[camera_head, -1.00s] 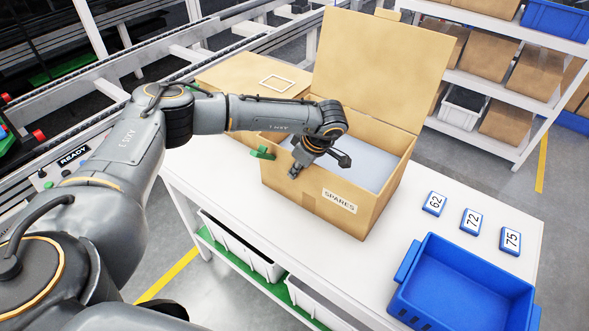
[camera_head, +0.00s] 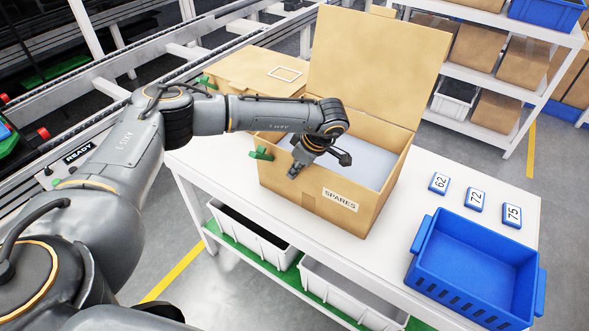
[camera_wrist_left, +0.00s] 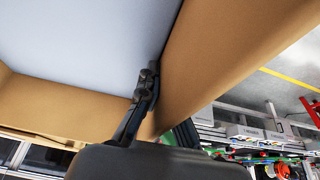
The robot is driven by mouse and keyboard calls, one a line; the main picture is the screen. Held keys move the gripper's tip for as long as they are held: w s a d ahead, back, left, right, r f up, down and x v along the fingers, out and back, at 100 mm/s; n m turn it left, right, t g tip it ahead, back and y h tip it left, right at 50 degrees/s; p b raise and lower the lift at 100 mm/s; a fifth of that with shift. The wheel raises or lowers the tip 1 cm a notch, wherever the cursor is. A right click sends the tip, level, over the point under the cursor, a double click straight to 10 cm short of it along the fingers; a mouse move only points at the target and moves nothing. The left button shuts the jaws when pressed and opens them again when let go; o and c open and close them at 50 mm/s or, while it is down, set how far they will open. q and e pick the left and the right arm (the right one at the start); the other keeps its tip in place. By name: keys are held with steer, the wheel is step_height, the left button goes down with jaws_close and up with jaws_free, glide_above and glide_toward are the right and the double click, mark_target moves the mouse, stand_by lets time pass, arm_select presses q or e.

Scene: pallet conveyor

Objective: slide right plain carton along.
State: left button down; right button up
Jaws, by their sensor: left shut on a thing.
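An open brown carton (camera_head: 318,207) with its lid raised and a "SPARES" label (camera_head: 340,200) stands on the white table, a pale grey surface inside it. My left gripper (camera_head: 294,172) reaches over its near left wall and is shut on that wall. In the left wrist view the dark fingers (camera_wrist_left: 146,90) are at the carton's wall (camera_wrist_left: 205,60), near an inside corner; the far finger's contact is partly hidden. A closed plain brown carton (camera_head: 235,70) with a white square outline lies behind to the left, partly hidden by my arm. My right gripper is not in view.
Blue blocks marked 62 (camera_head: 439,183), 72 (camera_head: 476,199) and 75 (camera_head: 512,215) and a blue bin (camera_head: 422,250) are on the table's right. A green piece (camera_head: 262,153) is beside the carton. White bins (camera_head: 345,296) sit below. A conveyor runs behind; shelves (camera_head: 505,100) stand back right.

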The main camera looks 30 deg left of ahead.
arm_select(q)
steer(key=c, duration=1.4)
jaws_free()
steer(key=shift+c, duration=0.2)
steer(key=shift+w, duration=0.15)
steer(key=v, duration=1.2)
steer(key=shift+d, duration=0.1)
steer(key=shift+f, duration=0.1)
